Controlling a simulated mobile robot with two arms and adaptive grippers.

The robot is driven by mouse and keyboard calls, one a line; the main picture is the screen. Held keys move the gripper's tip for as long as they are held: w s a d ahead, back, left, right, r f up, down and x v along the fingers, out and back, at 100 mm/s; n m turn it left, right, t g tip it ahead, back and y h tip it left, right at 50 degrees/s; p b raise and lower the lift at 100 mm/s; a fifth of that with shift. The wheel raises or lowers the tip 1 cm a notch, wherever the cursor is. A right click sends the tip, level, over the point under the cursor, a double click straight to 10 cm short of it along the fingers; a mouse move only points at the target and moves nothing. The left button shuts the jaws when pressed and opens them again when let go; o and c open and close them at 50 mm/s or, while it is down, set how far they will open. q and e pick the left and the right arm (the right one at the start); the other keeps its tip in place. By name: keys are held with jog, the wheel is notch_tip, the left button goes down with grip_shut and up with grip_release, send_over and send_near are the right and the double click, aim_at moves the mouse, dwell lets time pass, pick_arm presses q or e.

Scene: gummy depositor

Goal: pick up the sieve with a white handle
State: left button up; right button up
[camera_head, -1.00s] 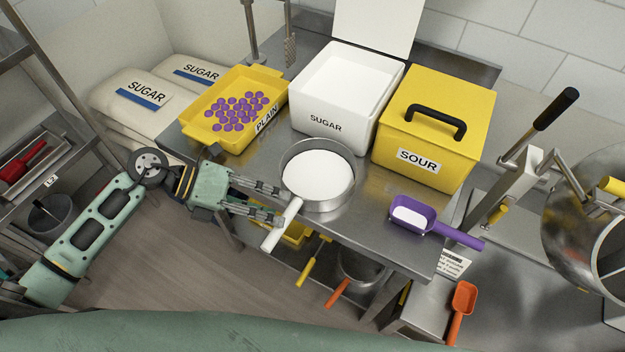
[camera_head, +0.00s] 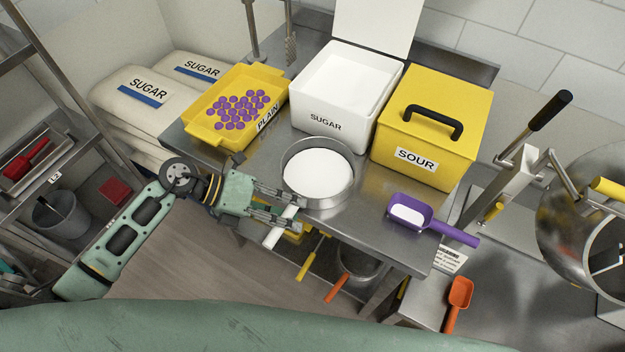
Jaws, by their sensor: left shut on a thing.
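The sieve (camera_head: 345,201) is a round metal ring holding white powder, at the front of the steel table. Its white handle (camera_head: 275,236) points down and left, past the table's front edge. My left gripper (camera_head: 299,208) reaches in from the left. Its fingers are shut on the white handle, close to the ring. Part of the handle is hidden by the fingers. I cannot tell whether the sieve still touches the table. My right gripper is not in view.
A white sugar bin (camera_head: 345,128) and a yellow sour box (camera_head: 448,160) stand behind the sieve. A yellow tray of purple gummies (camera_head: 217,127) is at the left. A purple scoop (camera_head: 428,221) lies to the right. The steel table (camera_head: 375,235) has bare room between sieve and scoop.

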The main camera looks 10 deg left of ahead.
pick_arm(q)
jog(key=shift+r, duration=0.1)
grip_shut()
jog(key=shift+r, duration=0.6)
jog(key=r, duration=0.1)
jog(key=r+b, duration=0.1)
jog(key=r, duration=0.1)
jog(key=shift+s+d, duration=0.1)
jog(key=shift+s, duration=0.15)
jog(key=s+d+r+b, duration=0.2)
jog(key=s+d+r, duration=0.2)
jog(key=s, duration=0.6)
notch_tip(320, 180, up, 3)
jog(key=shift+d+f, duration=0.15)
jog(key=shift+d, duration=0.25)
jog(key=shift+o, duration=1)
grip_release()
grip_shut()
